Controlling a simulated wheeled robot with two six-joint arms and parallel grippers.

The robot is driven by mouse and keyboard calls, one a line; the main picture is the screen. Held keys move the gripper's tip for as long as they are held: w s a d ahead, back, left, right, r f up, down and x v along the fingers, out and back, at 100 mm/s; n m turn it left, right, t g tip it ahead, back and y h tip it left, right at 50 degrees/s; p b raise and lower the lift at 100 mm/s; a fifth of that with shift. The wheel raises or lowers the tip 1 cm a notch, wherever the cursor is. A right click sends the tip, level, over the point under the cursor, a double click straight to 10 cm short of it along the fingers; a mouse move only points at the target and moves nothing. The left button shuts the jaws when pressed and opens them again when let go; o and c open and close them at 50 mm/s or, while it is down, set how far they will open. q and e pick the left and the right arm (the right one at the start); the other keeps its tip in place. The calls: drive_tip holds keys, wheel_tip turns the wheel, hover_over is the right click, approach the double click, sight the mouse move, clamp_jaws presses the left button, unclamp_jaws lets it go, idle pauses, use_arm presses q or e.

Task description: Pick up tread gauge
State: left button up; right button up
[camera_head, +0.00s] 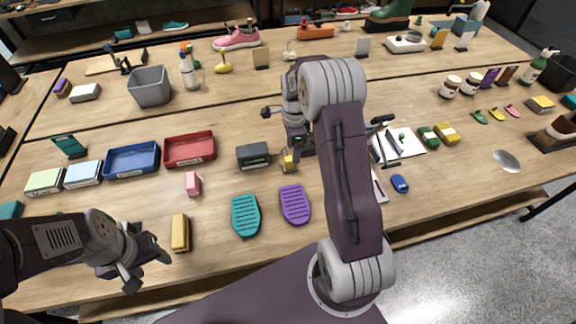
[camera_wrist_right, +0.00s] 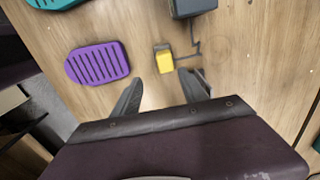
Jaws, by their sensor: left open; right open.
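A small yellow block-shaped piece with a thin dark bent rod beside it, which looks like the tread gauge (camera_wrist_right: 163,62), lies on the wooden table. In the head view the tread gauge (camera_head: 287,163) shows just right of a dark grey box. My right gripper (camera_wrist_right: 166,88) is open and empty, its two fingers spread on either side of the near end of the yellow piece. I cannot tell its height above the table. In the head view my right arm partly hides this spot. My left gripper (camera_head: 147,270) is open and empty at the table's front left.
The dark grey box (camera_head: 253,155), purple sole (camera_head: 295,205) and teal sole (camera_head: 245,216) are close by. A yellow-tan brush (camera_head: 180,233) lies near my left gripper. Red (camera_head: 190,149) and blue (camera_head: 131,160) trays stand further left. A white tray (camera_head: 405,146) with tools is to the right.

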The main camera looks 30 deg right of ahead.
sight(290, 158)
drive_tip(key=shift+w+a+f, duration=0.25)
drive_tip(key=shift+w+f, duration=0.1)
drive_tip(key=shift+f, duration=0.25)
drive_tip(key=shift+w+a+f, duration=0.2)
drive_tip(key=shift+w+f, duration=0.1)
drive_tip(key=shift+f, duration=0.25)
drive_tip(key=shift+w+f, duration=0.2)
drive_tip(key=f, duration=0.3)
drive_tip(key=f+p, duration=0.1)
drive_tip(key=shift+s+f, duration=0.25)
drive_tip(key=shift+s, duration=0.05)
drive_tip(key=shift+w+f, duration=0.2)
drive_tip(key=shift+w, duration=0.05)
use_arm(q)
drive_tip(key=shift+w+a+r, duration=0.15)
drive_tip(key=shift+w+r, duration=0.2)
drive_tip(key=shift+w, duration=0.2)
use_arm(e)
drive_tip(key=shift+s, duration=0.1)
clamp_jaws()
